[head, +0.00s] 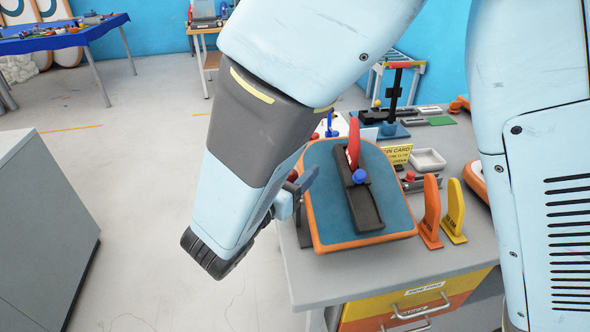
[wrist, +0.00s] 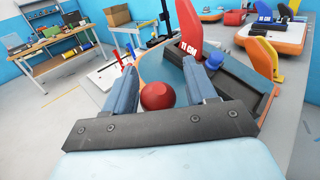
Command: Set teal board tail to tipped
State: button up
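The teal board tail (head: 325,205), with a teal deck and orange rim, lies on the grey workbench. A long black box (head: 366,210) on its deck holds a red fin (head: 353,140) and a blue knob (head: 360,176). The red fin also shows in the wrist view (wrist: 183,22). My gripper (head: 305,183) is at the board's left edge. In the wrist view its two blue fingers (wrist: 160,66) are apart, with a round red knob (wrist: 157,96) showing between them. I cannot tell whether they touch it. My arm hides part of the board's left side.
An orange fin (head: 431,208) and a yellow fin (head: 454,210) stand right of the board. A white tray (head: 428,160) and a black stand with a red top (head: 395,92) are behind. A grey cabinet (head: 45,230) stands left across open floor.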

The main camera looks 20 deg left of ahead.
jog(key=v, duration=1.3)
jog(key=shift+s, duration=0.4)
jog(key=shift+f, duration=0.15)
